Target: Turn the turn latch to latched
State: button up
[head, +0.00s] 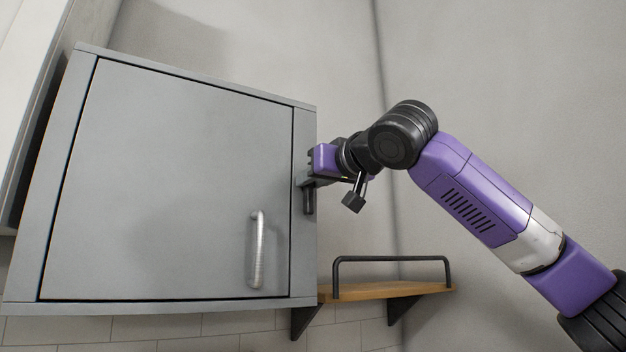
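A grey wall cabinet (180,180) has its door shut, with a silver bar handle (257,250) at the lower right of the door. The turn latch is on the cabinet's right frame strip, beside the door's right edge. A dark upright piece there (308,202), pointing down, looks like part of the latch. My gripper (309,172) is right at the latch, reaching in from the right. Its fingers are small, dark and partly overlap the latch, so I cannot tell whether they grip it or only touch it. The latch's upper part is hidden.
A wooden shelf (385,291) with a dark rail (390,259) and dark brackets is on the wall right of the cabinet, below my arm. White tiles (150,328) run below the cabinet. The wall above my arm is clear.

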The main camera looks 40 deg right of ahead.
grip_shut()
jog(key=shift+f+m+b, duration=0.15)
jog(key=shift+m+b, duration=0.15)
jog(key=shift+b, duration=0.05)
jog(key=m+b, duration=0.1)
jog(key=m, duration=0.4)
jog(key=m+b, duration=0.1)
jog(key=m, duration=0.1)
jog(key=shift+d+f+m+b, duration=0.15)
jog(key=shift+d+m+b, duration=0.15)
jog(key=shift+b, duration=0.05)
jog(key=shift+s+d+f+m+p, duration=0.1)
jog(key=shift+f+m+p, duration=0.05)
jog(key=shift+m, duration=1.5)
jog(key=shift+d+f+m+p, duration=0.1)
jog(key=shift+d+m+p, duration=0.05)
jog(key=shift+m, duration=1.45)
jog(key=shift+s+d+f+m+p, duration=0.1)
jog(key=shift+f+m+p, duration=0.05)
jog(key=shift+m, duration=1.5)
jog(key=shift+f, duration=0.1)
